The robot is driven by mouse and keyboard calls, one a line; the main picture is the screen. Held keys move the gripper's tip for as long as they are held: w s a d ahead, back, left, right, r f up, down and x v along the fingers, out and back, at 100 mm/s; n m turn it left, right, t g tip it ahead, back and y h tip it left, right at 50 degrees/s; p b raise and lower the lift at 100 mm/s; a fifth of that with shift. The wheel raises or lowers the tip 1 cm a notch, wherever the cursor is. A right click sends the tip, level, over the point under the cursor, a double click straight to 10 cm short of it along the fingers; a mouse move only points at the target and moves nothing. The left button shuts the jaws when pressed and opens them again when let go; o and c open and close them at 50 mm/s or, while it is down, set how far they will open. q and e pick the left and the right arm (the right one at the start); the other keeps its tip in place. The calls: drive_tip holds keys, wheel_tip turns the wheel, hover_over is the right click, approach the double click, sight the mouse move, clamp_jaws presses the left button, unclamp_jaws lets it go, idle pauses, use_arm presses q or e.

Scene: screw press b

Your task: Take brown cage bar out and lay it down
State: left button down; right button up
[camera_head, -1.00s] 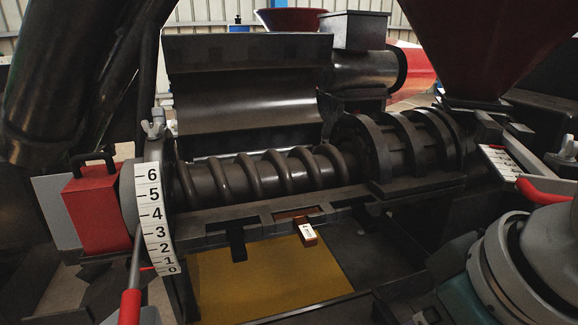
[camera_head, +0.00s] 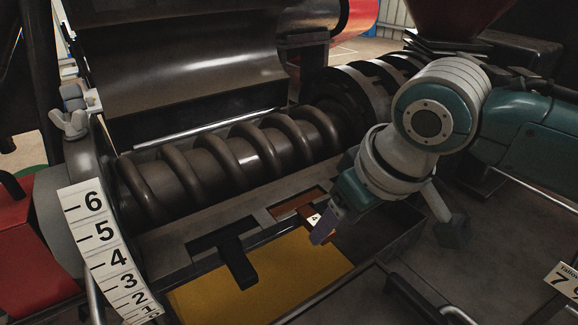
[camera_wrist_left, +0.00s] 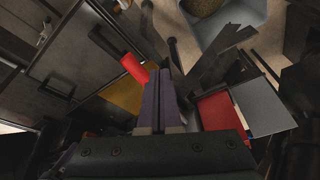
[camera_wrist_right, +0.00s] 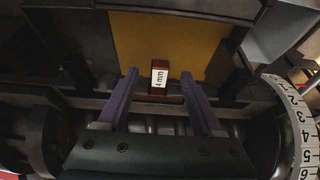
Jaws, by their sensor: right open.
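The brown cage bar (camera_head: 304,206) lies in a slot in the dark frame in front of the screw. Its front end with a white label shows in the right wrist view (camera_wrist_right: 160,68), reading "4 mm". My right gripper (camera_head: 322,229) is at the bar's front end, partly hiding it in the head view. In the right wrist view its two purple fingers are open, one on each side of the bar, with gaps between. My left gripper (camera_wrist_left: 160,72) shows only in the left wrist view, with its purple fingers together and nothing visible between them.
The ribbed screw (camera_head: 235,155) lies behind the frame. A black bar (camera_head: 236,262) hangs in the slot left of the brown one. A yellow panel (camera_head: 215,295) is below. A numbered scale (camera_head: 105,245) stands at the left.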

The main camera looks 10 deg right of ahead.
sight(311, 220)
drive_tip(key=shift+x, duration=1.4)
drive_tip(key=shift+c, duration=0.2)
clamp_jaws()
idle(0.6)
drive_tip(key=shift+r, duration=0.1)
idle(1.1)
